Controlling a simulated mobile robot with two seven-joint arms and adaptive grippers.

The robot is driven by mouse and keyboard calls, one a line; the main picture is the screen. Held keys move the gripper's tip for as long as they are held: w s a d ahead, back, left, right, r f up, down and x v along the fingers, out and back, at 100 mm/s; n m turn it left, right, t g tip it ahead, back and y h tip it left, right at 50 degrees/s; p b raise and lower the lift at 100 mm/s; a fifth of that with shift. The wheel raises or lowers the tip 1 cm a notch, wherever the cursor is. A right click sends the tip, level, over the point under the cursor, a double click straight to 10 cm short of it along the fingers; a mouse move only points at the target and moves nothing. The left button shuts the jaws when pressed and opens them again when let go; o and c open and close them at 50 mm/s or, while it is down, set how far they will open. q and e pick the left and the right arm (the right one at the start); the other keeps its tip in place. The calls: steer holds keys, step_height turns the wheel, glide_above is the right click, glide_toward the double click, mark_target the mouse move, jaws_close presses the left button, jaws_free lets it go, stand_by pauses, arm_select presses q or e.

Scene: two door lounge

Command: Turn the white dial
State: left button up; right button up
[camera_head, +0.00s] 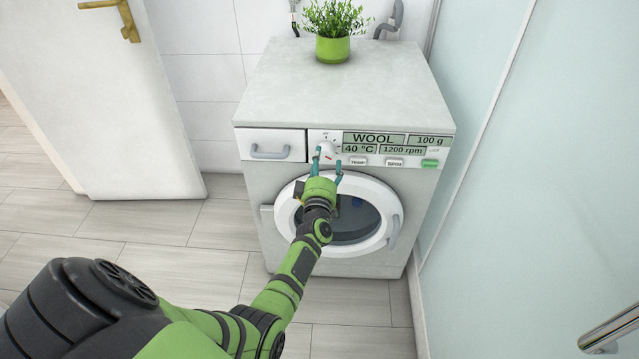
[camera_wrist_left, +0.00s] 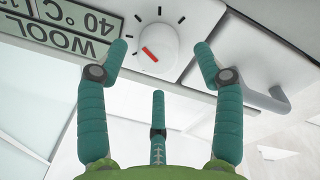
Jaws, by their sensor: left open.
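The white dial (camera_head: 326,150) is on the front panel of a washing machine (camera_head: 345,95), left of the display that reads WOOL. In the left wrist view the dial (camera_wrist_left: 157,50) is round with a red mark, and black ticks surround part of it. My left gripper (camera_head: 327,163) is open in front of the dial. In the left wrist view its teal fingers stand on either side of the dial, with gaps between fingers and dial. I cannot tell whether the fingertips reach as far forward as the dial. My right gripper is not in view.
A green potted plant (camera_head: 333,32) stands on the machine. The detergent drawer (camera_head: 270,145) is left of the dial, and the round door (camera_head: 380,190) is below, partly behind my arm. A white door (camera_head: 95,90) stands at left, a glass panel (camera_head: 540,140) at right.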

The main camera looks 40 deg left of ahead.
arm_select(q)
steer(key=v, duration=0.9)
steer(key=shift+s, duration=0.3)
steer(key=s+d+f+m+g+h+p, duration=0.25)
steer(key=d+f+m+h, duration=0.45)
steer(key=f, duration=0.6)
steer(key=s+d+f+m+g+h+p, duration=0.15)
steer(key=s+d+f+m+g, duration=0.45)
steer(key=s+f, duration=0.75)
steer(key=s+f+m+g, duration=0.2)
steer(key=s+f, duration=0.3)
steer(key=s, duration=1)
steer(key=s+f+m+g+p, duration=0.1)
steer(key=s+f+m+g, duration=0.2)
steer(key=s, duration=1.2)
step_height(320, 180, down, 3)
steer(key=shift+a+g+h+p, duration=0.25)
steer(key=shift+g+h+p, duration=0.1)
steer(key=shift+g, duration=0.6)
